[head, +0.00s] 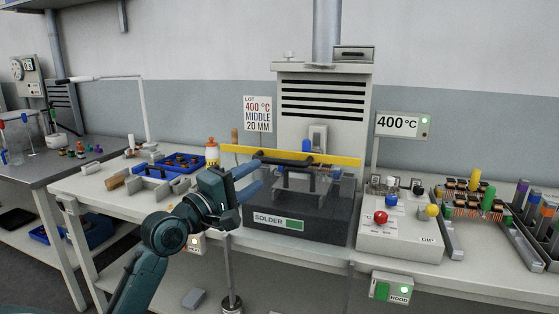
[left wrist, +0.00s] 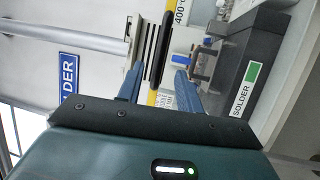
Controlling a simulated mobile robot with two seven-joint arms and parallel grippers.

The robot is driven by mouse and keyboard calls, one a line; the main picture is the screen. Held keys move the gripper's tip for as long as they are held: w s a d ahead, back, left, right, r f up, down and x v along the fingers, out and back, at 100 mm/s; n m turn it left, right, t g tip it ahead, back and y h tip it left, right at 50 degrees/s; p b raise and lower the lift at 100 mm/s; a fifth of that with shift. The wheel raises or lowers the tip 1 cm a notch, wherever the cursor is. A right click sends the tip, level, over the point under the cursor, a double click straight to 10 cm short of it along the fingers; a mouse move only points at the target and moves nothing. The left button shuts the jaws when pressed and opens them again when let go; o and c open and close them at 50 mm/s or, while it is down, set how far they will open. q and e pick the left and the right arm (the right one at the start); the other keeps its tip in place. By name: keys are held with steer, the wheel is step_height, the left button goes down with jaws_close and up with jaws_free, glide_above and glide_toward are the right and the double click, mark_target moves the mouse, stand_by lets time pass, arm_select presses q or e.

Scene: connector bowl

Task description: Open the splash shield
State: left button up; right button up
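The splash shield (head: 340,192) looks like a dark see-through cover around the front and right of the solder station, which carries a SOLDER label (head: 279,221). A dark bar (head: 285,158), apparently its handle, runs across the top; it also shows in the left wrist view (left wrist: 169,30). My left gripper (head: 259,177) is at the left end of this bar, in front of the station. Its blue fingers (left wrist: 157,88) are apart. In the left wrist view the bar's near end appears between them, with gaps on both sides; contact cannot be told. My right gripper is not in view.
A yellow bar (head: 235,149) crosses behind the handle. A control box (head: 405,236) with coloured knobs stands to the right. A blue tray (head: 180,163) and an orange-capped bottle (head: 211,153) are to the left. The bench's front left (head: 120,207) is fairly clear.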

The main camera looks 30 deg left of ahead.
mark_target(276, 164)
arm_select(q)
steer(key=x, duration=0.8)
steer(key=shift+w+p, duration=0.25)
steer(key=shift+p, duration=0.05)
jaws_close()
